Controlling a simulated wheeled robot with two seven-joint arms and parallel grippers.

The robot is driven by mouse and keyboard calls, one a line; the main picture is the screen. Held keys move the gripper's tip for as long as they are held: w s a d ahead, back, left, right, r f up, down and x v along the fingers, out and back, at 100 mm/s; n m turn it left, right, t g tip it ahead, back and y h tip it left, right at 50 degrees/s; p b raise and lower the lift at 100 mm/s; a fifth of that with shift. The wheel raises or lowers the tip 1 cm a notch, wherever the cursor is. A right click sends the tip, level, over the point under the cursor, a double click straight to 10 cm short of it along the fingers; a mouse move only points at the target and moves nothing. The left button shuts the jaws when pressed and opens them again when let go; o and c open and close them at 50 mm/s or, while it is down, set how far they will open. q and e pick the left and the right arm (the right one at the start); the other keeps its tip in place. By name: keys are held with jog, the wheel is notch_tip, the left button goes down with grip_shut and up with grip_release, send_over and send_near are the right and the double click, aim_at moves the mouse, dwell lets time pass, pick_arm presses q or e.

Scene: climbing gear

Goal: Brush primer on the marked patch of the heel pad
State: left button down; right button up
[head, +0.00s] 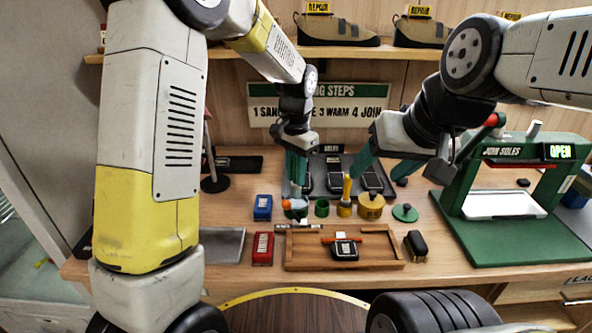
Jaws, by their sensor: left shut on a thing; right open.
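The heel pad (344,252), a small black block with a pale patch on top, lies in the wooden tray (300,265). A yellow-handled tool that looks like the brush (347,188) stands upright in a small yellow holder. A yellow pot (371,207), perhaps the primer, stands beside it, with a green lid-like disc (405,213) to its right. My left gripper (297,190) is shut on a small grey-blue and orange object (295,207) behind the tray; its shape is unclear. My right gripper (397,175) is open and empty above the pots.
A blue block (262,207), a red block (263,248) and a black brush-like block (415,245) flank the tray. A small green pot (322,208) stands between the grippers. Black pads lie on a dark mat behind. A green press (515,235) marked OPEN stands right.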

pick_arm(q)
jog(key=shift+r, duration=2.25)
